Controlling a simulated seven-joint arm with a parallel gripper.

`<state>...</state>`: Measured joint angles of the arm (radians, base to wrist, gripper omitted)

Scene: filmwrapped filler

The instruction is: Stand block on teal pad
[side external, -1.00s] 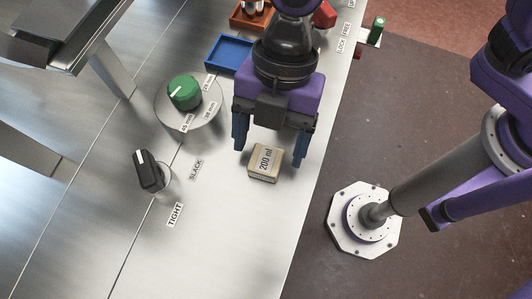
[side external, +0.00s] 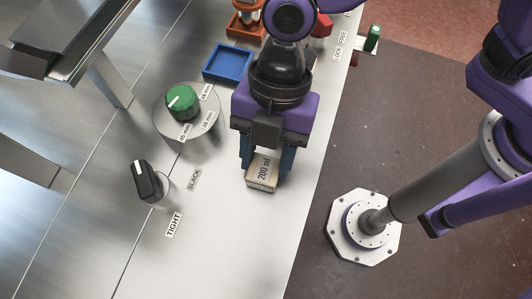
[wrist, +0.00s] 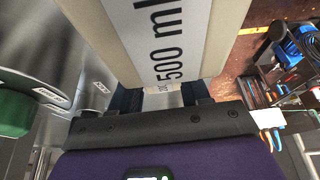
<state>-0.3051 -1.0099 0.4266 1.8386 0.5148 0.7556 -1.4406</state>
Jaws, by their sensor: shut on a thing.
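In the wrist view the block (wrist: 130,45) fills the top middle, and a face reading "500 ml" shows. The gripper (wrist: 160,98) is at its lower end there. Whether the block touches the table is hard to tell. I cannot make out a teal pad in either view.
A blue tray (side external: 228,64) lies behind and left of my gripper. A green knob (side external: 182,101) on a round plate and a black knob (side external: 147,180) stand to the left. An orange holder (side external: 246,24) is farther back. The table front is clear.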

